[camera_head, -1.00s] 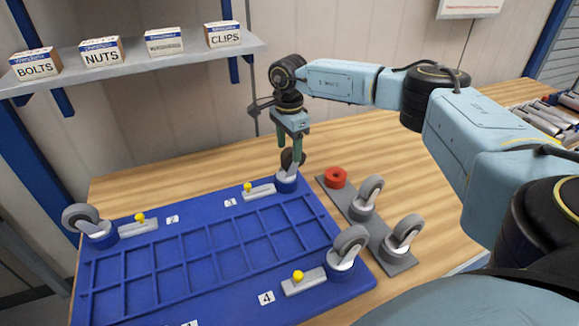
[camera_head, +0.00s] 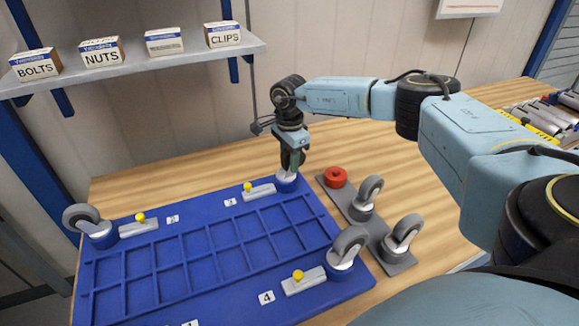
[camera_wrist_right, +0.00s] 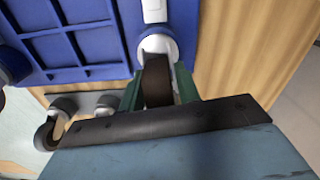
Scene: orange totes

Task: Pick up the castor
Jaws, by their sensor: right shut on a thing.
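The castor (camera_head: 287,181) at the far right corner of the blue tray (camera_head: 190,283) stands with its grey base seated at the tray's corner, wheel up. My right gripper (camera_head: 292,163) comes down on it from above and is shut on its wheel. In the right wrist view the dark wheel of this castor (camera_wrist_right: 157,82) sits between the green fingers of the right gripper (camera_wrist_right: 158,88). Other castors stand at the tray's left corner (camera_head: 99,232) and near right corner (camera_head: 341,255). My left gripper is not in view.
White latches with yellow knobs (camera_head: 260,191) lie beside the tray's castors. A shelf with boxes (camera_head: 164,41) hangs behind.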

